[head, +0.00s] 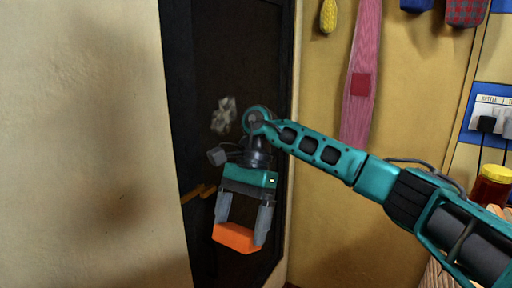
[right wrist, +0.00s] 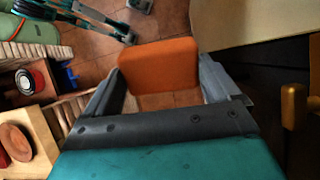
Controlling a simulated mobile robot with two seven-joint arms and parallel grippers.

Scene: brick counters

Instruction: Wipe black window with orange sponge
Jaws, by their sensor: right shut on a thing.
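The black window (head: 235,55) is a tall dark panel in a black frame, set between a cream wall and a yellow wall in the head view. A greyish-white smudge (head: 224,115) shows on it, just left of my right wrist joint. My right gripper (head: 239,232) points down in front of the lower part of the window. It is shut on the orange sponge (head: 235,238). In the right wrist view the sponge (right wrist: 160,66) sits between the two grey fingers. I cannot tell whether the sponge touches the window. My left gripper is not in view.
The cream wall (head: 80,140) fills the left side. A yellow-lidded jar (head: 492,184) and a socket panel (head: 493,118) are at the far right.

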